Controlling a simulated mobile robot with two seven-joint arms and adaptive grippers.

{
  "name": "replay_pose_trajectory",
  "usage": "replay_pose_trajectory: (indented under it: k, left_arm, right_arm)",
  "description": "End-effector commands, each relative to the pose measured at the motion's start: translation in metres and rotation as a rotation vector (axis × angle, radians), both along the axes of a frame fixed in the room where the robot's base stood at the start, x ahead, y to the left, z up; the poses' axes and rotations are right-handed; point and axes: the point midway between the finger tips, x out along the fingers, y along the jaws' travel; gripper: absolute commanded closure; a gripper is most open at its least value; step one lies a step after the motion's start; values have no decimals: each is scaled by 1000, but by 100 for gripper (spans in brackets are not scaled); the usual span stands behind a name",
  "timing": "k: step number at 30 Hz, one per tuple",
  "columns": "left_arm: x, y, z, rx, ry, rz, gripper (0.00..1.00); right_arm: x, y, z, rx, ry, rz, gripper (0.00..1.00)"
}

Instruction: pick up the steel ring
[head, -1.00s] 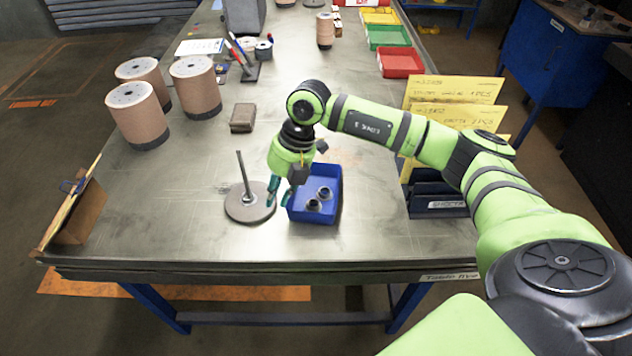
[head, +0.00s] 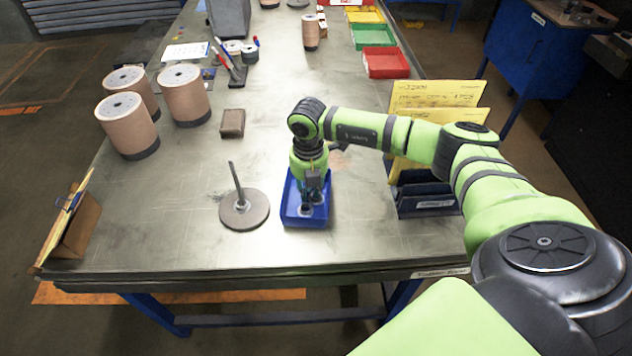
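The blue bin (head: 291,217) sits on the table near its front edge. My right gripper (head: 312,200) points down into the bin, its fingers around or just above a small steel ring (head: 317,197). Whether the fingers touch the ring is too small to tell. A second steel ring (head: 305,209) lies in the bin just in front of the fingers, partly hidden. My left gripper is not in view.
A round base with an upright rod (head: 243,209) stands just left of the bin. A small brown block (head: 232,123) lies behind it. Yellow cards in a dark holder (head: 425,200) stand to the right. Large copper-coloured rolls (head: 185,95) stand at left.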

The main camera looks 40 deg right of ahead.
Motion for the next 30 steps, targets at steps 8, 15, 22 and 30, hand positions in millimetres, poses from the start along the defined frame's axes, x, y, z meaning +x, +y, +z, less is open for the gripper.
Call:
replay_pose_trajectory:
  k: [8,15,22,30]
  left_arm:
    - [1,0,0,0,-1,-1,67]
    - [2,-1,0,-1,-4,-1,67]
    - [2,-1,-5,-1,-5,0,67]
    - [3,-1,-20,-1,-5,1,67]
  right_arm:
    - [0,0,0,1,1,0,100]
    - [0,0,0,1,1,0,100]
    - [1,0,9,2,-2,0,100]
    - [-8,-2,44,0,0,1,100]
